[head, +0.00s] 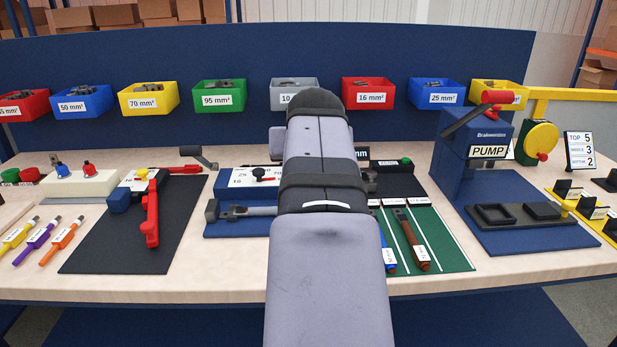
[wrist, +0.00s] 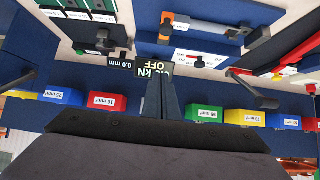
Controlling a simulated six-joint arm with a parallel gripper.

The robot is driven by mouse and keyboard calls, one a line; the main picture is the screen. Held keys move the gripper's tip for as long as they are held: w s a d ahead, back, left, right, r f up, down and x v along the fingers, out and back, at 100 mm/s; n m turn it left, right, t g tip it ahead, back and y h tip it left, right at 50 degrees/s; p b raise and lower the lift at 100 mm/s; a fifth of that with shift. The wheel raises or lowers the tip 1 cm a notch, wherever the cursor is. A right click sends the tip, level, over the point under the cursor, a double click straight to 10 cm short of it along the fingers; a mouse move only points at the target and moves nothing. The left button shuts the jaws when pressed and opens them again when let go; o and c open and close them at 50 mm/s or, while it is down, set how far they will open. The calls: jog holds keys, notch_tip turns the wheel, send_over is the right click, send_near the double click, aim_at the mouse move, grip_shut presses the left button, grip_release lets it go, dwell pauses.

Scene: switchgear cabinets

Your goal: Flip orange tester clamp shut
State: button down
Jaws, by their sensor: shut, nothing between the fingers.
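The tester, a blue base (wrist: 215,38) with a grey bar, lies at the top of the wrist view. A small orange part (wrist: 178,22), which looks like the clamp, sits at the bar's left end; whether it stands open or shut is unclear. In the head view the tester's grey bar (head: 250,211) shows left of my arm, and the orange part is hidden behind the arm.
A white scale panel (head: 252,177) with a dark-red pointer stands behind the bar. A green mat (head: 447,248) with brown and blue tools is to the right. A dark mat (head: 110,240) with a red-handled tool is left. Coloured bins (head: 220,96) line the back.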

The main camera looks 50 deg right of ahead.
jog(key=shift+r, duration=0.85)
jog(key=shift+w, duration=0.1)
